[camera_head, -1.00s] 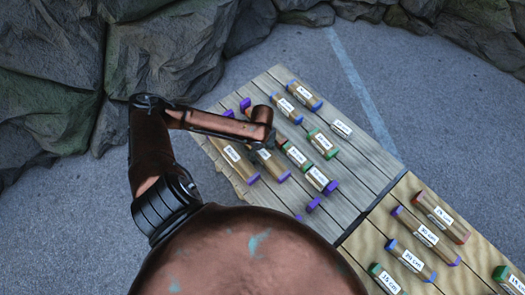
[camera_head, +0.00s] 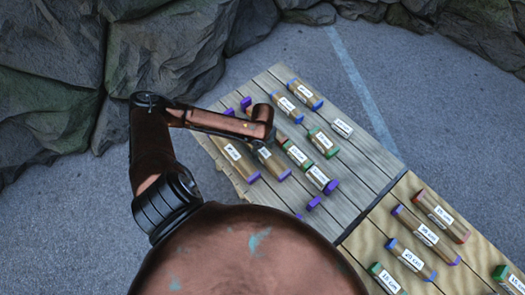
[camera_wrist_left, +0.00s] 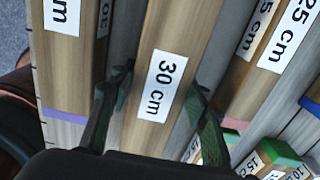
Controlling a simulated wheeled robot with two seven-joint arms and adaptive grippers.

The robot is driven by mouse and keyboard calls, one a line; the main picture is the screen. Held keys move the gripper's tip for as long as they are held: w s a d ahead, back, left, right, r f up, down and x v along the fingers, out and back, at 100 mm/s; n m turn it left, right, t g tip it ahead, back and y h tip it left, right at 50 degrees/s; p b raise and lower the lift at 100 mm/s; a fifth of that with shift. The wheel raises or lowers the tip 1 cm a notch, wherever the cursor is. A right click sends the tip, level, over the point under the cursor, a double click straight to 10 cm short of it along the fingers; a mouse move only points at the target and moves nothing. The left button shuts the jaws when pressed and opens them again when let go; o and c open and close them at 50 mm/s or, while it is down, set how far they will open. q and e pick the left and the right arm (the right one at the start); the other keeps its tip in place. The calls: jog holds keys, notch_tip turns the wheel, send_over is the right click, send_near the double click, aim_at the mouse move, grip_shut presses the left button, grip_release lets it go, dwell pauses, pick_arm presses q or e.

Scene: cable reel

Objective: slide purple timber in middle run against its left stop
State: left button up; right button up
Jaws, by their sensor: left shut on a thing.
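A brown timber with a purple end (camera_head: 273,163), labelled 30 cm, lies lengthwise on the grey plank table. In the left wrist view the 30 cm timber (camera_wrist_left: 178,45) runs between my two fingers. My left gripper (camera_wrist_left: 158,88) is shut on it, one finger along each side. In the head view the wrist hides the timber's far part. Small purple blocks (camera_head: 246,103) stand at the far left end of the planks, and others (camera_head: 313,203) stand at the near right end. I cannot tell whether the timber touches any block. My right gripper is not in view.
Another purple-ended timber (camera_head: 237,157) lies close on the left. Shorter green-ended timbers (camera_head: 297,153) lie close on the right. A lighter wooden table (camera_head: 385,225) with more labelled timbers adjoins at the lower right. Rocks (camera_head: 165,50) stand behind on the left.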

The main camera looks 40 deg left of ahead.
pick_arm(q)
jog(key=shift+a, duration=0.55)
jog(key=a, duration=0.1)
jog(key=a+p, duration=0.1)
jog(key=a, duration=0.1)
jog(key=a+p, duration=0.1)
jog(key=a, duration=0.1)
jog(key=shift+w+a, duration=0.25)
jog(key=shift+w, duration=0.05)
jog(key=shift+w+a+r, duration=0.1)
jog(key=shift+a, duration=1.05)
jog(key=o, duration=1.3)
jog(key=shift+o, duration=1.2)
jog(key=shift+d, duration=0.2)
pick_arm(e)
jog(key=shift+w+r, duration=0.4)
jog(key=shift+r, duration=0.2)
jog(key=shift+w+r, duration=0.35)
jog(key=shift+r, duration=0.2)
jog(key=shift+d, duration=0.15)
pick_arm(q)
notch_tip(320, 180, up, 12)
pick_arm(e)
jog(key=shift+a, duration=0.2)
